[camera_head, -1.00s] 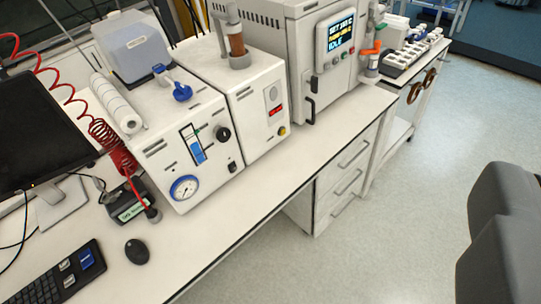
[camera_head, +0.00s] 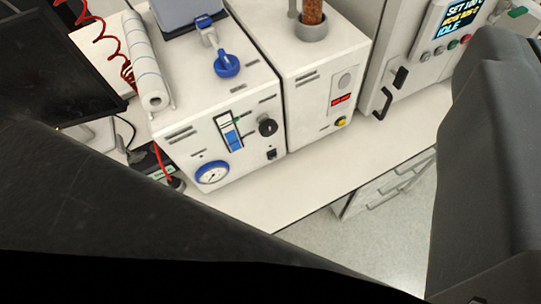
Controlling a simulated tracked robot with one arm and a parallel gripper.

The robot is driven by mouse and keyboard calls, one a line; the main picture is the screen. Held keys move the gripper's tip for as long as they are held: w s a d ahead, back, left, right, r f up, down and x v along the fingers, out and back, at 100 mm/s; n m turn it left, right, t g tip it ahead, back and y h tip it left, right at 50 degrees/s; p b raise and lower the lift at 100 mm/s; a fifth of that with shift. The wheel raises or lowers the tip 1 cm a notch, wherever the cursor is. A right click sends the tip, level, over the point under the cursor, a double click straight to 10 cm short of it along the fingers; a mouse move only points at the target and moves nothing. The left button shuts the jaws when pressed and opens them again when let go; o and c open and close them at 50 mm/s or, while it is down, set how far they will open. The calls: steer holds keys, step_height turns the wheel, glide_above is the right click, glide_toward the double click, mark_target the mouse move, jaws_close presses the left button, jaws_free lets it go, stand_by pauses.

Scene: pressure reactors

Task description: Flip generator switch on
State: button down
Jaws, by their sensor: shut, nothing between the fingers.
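A white box (camera_head: 200,148) stands on the bench. Its front has a blue-rimmed gauge (camera_head: 212,172), a blue level window (camera_head: 230,134), a black round knob (camera_head: 267,126) and a small black switch (camera_head: 271,154) near the lower right corner. The switch's position is too small to tell. No label shows which unit is the generator. A second white box (camera_head: 318,95) stands right beside it, with a red display (camera_head: 341,100) and a yellow button (camera_head: 341,121). My fingertips are not visible; large dark parts of mine cover the lower left and the right edge.
A larger cabinet with a screen (camera_head: 464,17) and black handle (camera_head: 391,91) stands to the right. The bench strip (camera_head: 315,185) before the boxes is clear.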

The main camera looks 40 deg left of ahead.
steer(key=w+a+f+m+g+y+b, duration=0.2)
steer(key=f+m, duration=0.6)
steer(key=f, duration=1)
steer(key=w+a+f+m+g+y+b, duration=0.3)
steer(key=w+f+m, duration=0.4)
steer(key=f, duration=1.1)
steer(key=w+a+f+m+g+y+b, duration=0.3)
steer(key=f+m, duration=0.7)
steer(key=f, duration=0.8)
steer(key=w+a+b, duration=0.2)
steer(key=b, duration=0.1)
steer(key=shift+a+f+m+y, duration=0.15)
steer(key=shift+a+m+y, duration=0.2)
steer(key=shift+m+y, duration=0.05)
steer(key=shift+w, duration=0.1)
